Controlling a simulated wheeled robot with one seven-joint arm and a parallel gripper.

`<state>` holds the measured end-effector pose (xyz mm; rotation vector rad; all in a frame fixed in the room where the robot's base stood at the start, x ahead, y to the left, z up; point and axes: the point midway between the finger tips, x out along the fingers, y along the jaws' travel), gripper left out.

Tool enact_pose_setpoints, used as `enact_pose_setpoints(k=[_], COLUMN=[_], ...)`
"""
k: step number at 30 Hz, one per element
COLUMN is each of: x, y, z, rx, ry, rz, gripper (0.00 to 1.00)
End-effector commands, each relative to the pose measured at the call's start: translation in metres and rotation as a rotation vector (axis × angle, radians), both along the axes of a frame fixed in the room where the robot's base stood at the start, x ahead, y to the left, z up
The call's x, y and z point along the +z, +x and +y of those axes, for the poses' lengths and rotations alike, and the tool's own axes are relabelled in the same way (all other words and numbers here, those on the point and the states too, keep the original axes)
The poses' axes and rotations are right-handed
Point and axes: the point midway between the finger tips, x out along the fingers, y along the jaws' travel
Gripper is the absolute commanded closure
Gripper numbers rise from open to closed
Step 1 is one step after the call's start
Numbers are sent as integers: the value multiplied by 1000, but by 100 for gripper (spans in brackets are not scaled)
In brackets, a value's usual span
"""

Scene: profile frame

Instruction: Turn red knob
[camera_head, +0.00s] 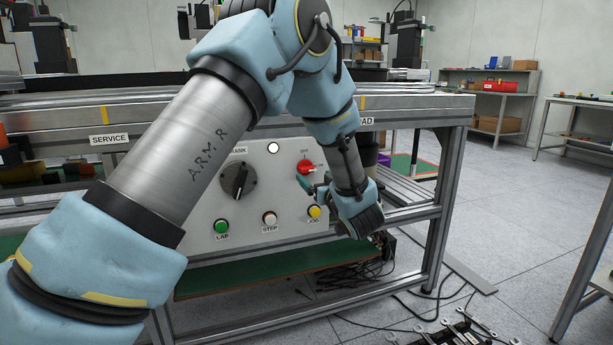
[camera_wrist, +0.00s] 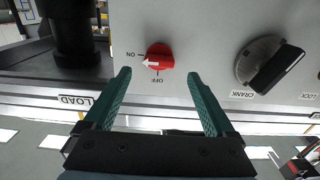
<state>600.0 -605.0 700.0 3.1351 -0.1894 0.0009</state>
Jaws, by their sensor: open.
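The red knob (camera_head: 307,167) is on the grey control panel, partly hidden by my gripper in the head view. In the wrist view the red knob (camera_wrist: 160,57) is round with a white arrow pointing at the ON label. The OFF label is a quarter turn away. My gripper (camera_wrist: 158,75) is open, its two green fingers spread to either side of the knob's line. The fingertips appear short of the knob, and nothing is between them. In the head view my gripper (camera_head: 311,186) is just below the knob, mostly hidden by the wrist.
The panel (camera_head: 190,235) also carries a black crank knob (camera_head: 238,181), and green (camera_head: 222,226), white (camera_head: 270,218) and yellow (camera_head: 314,212) buttons. A dark cylindrical part (camera_wrist: 78,30) stands beside the knob in the wrist view. Cables lie on the floor.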

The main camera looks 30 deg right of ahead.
Motion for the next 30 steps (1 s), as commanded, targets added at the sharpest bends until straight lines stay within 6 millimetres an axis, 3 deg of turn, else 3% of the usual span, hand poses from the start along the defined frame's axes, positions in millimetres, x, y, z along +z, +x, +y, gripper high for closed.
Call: enact_pose_setpoints(k=[3,9,21,30], x=[-2,-1,0,0], y=[23,49,58,57], z=[-2,-5,-7,-7], rx=[3,1,-2,-2], ry=[0,0,1,1], rz=[0,0,0,0], gripper=[10,10,10,42])
